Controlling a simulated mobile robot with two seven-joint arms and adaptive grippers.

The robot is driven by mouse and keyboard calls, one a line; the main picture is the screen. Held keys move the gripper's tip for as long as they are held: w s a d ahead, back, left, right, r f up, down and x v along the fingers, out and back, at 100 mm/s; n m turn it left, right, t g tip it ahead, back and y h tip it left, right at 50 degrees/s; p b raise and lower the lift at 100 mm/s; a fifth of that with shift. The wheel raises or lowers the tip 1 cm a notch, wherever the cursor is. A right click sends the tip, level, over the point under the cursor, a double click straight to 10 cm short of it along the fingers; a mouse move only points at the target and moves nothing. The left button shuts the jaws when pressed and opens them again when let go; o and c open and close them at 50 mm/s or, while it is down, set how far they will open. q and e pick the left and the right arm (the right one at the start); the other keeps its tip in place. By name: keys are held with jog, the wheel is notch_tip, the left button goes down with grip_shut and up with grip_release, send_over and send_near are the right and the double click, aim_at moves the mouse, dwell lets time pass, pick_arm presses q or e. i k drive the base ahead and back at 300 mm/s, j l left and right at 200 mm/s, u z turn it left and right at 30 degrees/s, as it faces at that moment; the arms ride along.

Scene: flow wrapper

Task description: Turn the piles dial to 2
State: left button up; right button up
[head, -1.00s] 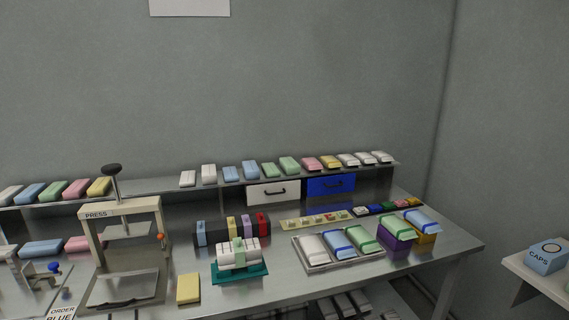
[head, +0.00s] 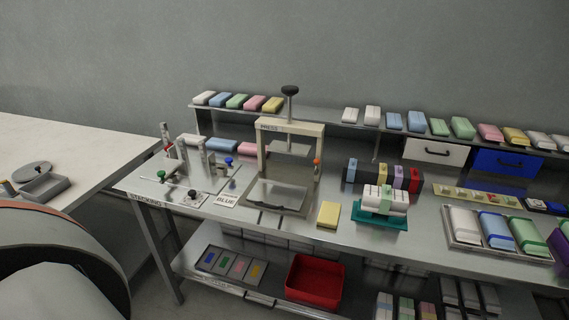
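A small dark knob on a pale plate (head: 193,197) sits near the front edge at the left end of the steel bench, by the lettering "STACKING". It looks like a dial, but its label and setting are too small to read. Neither of my grippers is in view. A large rounded grey and white part at the lower left looks like my own arm, with no fingers showing.
A green knob (head: 161,174) and a blue knob (head: 228,161) stand close to the dial. An "ORDER BLUE" card (head: 226,201) and the press (head: 262,160) are to its right. A pale table (head: 75,148) stands left, across a gap.

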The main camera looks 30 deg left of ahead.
aim_at(191, 193)
jog(key=u, duration=1.75)
